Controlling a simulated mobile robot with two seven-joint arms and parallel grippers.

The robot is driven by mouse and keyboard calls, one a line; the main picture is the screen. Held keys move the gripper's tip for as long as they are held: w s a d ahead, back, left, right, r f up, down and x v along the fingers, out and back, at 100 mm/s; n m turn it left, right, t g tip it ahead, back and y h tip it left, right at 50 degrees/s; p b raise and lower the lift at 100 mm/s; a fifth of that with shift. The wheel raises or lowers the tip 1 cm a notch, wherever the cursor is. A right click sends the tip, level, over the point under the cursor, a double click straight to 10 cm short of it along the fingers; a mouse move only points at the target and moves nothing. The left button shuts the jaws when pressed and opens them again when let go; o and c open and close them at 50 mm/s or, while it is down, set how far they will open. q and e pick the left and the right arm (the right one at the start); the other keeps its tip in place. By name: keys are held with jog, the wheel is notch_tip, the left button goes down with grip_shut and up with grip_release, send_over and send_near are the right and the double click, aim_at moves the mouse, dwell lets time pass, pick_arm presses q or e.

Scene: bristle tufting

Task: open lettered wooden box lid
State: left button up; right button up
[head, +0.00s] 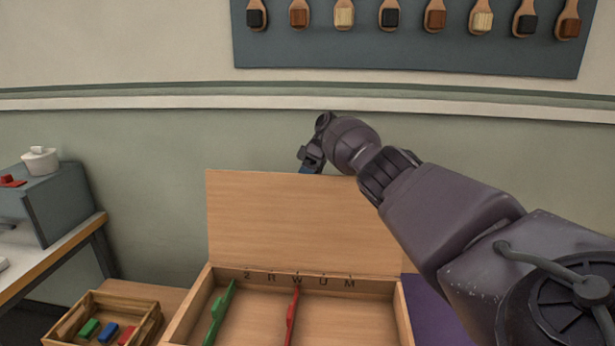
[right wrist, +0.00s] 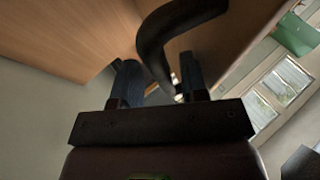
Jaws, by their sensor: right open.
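The wooden box (head: 178,325) stands at the bottom middle of the head view. Its lid (head: 300,220) is raised, standing nearly upright at the back edge. Dark letters run along the back wall below the lid. My right gripper (head: 311,164) is at the lid's top edge, its tips partly hidden behind it. In the right wrist view my right gripper (right wrist: 158,80) is open, with a dark curved bar (right wrist: 160,45) passing across and between its fingers. I cannot tell whether they touch it. A wooden panel (right wrist: 70,35) fills the upper left there. My left gripper is not in view.
Inside the box are a green divider (head: 220,312) and a red divider (head: 291,318). A small wooden tray (head: 72,307) with coloured blocks stands to the left. A grey case (head: 55,207) sits on the left table. A brush board (head: 400,50) hangs on the wall.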

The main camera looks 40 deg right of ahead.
pick_arm(q)
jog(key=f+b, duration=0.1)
jog(key=b, duration=0.1)
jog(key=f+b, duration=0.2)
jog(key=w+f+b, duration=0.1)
jog(key=b, duration=0.1)
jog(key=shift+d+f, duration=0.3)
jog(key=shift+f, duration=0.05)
pick_arm(e)
jog(key=v, duration=0.6)
jog(key=shift+d+r, duration=0.2)
jog(key=shift+d, duration=0.2)
pick_arm(q)
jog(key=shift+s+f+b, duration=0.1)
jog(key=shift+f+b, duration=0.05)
jog(key=shift+b, duration=0.2)
pick_arm(e)
jog(key=shift+r, duration=0.1)
jog(key=shift+r, duration=0.1)
